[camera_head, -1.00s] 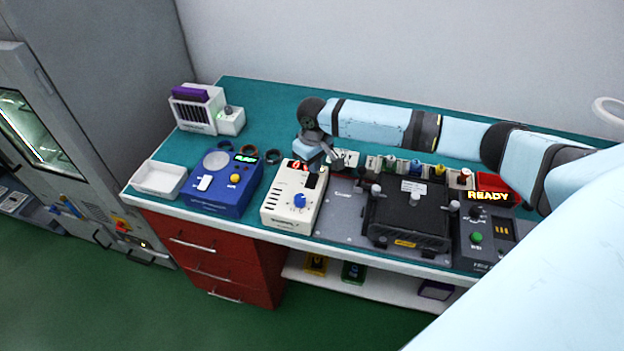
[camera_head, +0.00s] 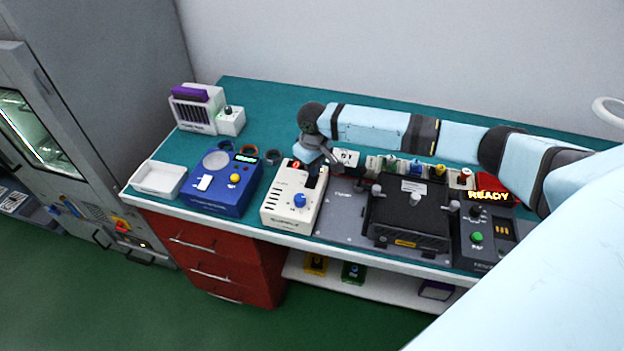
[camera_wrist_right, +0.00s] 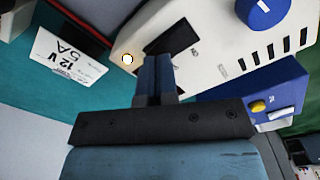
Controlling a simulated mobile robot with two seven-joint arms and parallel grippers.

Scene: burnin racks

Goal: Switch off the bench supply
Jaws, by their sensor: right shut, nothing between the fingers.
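The bench supply is a cream box (camera_head: 280,210) with a blue knob, standing on the bench between the blue device and the black fixture. My right gripper (camera_head: 326,165) is at the supply's back right edge. The supply's switch is not clearly visible. My left gripper is out of view.
A blue device (camera_head: 222,193) is left of the supply, with a white tray (camera_head: 160,179) beyond. A black fixture (camera_head: 408,215) with upright posts stands close on the right. A white "12 V 5A" card (camera_wrist_right: 66,58) is behind the supply.

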